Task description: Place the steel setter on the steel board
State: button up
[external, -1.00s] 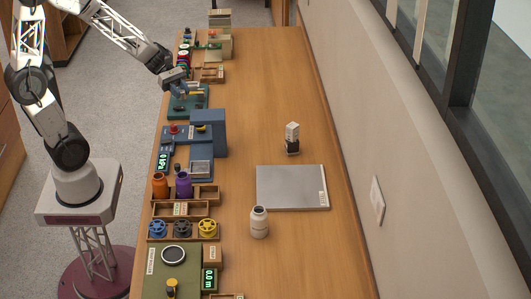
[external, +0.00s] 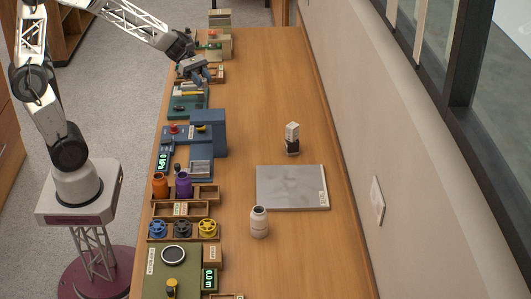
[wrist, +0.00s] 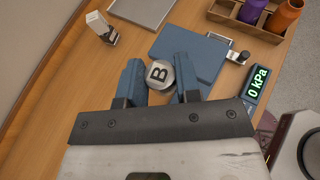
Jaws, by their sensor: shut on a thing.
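My gripper (external: 196,76) hangs above the far left part of the bench. In the wrist view its blue fingers (wrist: 160,78) are shut on a round silver piece marked "B", which looks like the steel setter (wrist: 159,73). The setter's lower part is hidden, and it is too small to make out in the external view. The steel board (external: 280,188) is a flat grey plate with a small label, lying on the right side of the bench. Its edge also shows at the top of the wrist view (wrist: 145,9). The setter is well apart from the board.
A black-and-white block (external: 292,138) stands just beyond the board. A pale jar (external: 259,222) stands near its front left corner. A blue press (external: 210,133), orange jar (external: 160,186) and purple jar (external: 184,185) line the left side. The bench middle is mostly clear.

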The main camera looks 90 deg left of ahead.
jog(key=w+d, duration=0.5)
jog(key=w, duration=0.4)
jog(key=m+g+h, duration=0.1)
send_over(291, 184)
notch_tip(291, 184, down, 11)
jog(key=shift+f+g, duration=0.3)
jog(key=shift+f, duration=0.1)
jog(key=shift+f, duration=0.1)
jog(key=shift+f, duration=3.05)
jog(key=shift+f, duration=1.85)
